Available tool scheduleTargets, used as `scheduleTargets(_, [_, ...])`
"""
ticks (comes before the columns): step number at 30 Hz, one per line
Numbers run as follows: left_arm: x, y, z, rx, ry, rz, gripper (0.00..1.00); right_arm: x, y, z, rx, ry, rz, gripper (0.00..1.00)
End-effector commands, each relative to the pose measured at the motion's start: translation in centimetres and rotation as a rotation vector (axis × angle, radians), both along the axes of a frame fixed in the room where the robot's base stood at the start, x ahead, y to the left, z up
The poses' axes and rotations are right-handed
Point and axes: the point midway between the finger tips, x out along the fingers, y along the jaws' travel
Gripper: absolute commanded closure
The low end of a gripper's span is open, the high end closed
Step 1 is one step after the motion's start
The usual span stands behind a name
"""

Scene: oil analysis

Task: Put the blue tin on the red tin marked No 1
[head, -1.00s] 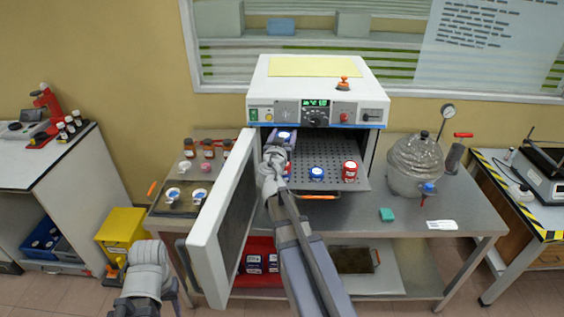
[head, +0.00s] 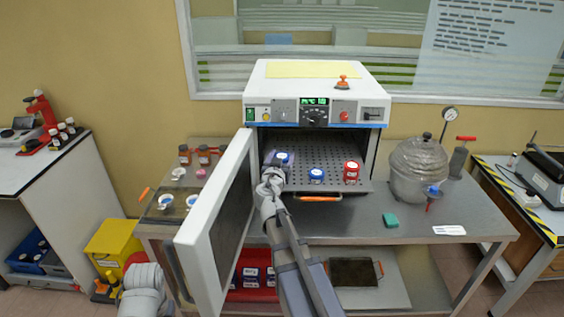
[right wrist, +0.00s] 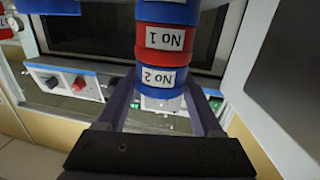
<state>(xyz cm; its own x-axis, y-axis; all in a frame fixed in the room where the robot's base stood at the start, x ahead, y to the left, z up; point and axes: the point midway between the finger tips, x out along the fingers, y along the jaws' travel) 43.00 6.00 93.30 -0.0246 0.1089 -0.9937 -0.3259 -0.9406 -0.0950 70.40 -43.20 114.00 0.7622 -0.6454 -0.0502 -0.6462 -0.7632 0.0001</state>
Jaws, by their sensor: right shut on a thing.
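The blue tin marked No 2 (right wrist: 162,80) is between the fingers of my right gripper (right wrist: 161,92), which is shut on it. The right wrist view is upside down. In it the blue tin lines up with the red tin marked No 1 (right wrist: 164,42), directly above it with no visible gap. Another blue tin (right wrist: 167,12) is under the red one. In the head view the held tin's blue lid (head: 283,157) shows above my right gripper (head: 275,170), which hides the tins below. Only part of my left arm shows at the lower left.
A blue tin (head: 316,175) and a red tin (head: 351,172) stand to the right on the oven's perforated shelf (head: 332,160). The open oven door (head: 217,225) stands close to the left of my right arm. A glass vessel (head: 418,165) is on the table at right.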

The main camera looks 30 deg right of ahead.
Motion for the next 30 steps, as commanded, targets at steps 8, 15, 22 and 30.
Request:
scheduleTargets(8, [0.0,0.0,-0.24,0.0,0.0,0.0,0.5,0.0,0.0,-0.24,0.0,0.0,0.0,0.89])
scheduleTargets(15, [0.0,0.0,-0.12,0.0,0.0,0.0,0.5,0.0,0.0,-0.12,0.0,0.0,0.0,0.09])
scheduleTargets(22, [0.0,0.0,-0.12,0.0,0.0,0.0,0.5,0.0,0.0,-0.12,0.0,0.0,0.0,0.03])
scheduleTargets(30, [0.0,0.0,0.24,0.0,0.0,0.0,0.5,-0.32,0.11,0.24,0.0,0.0,0.0,0.03])
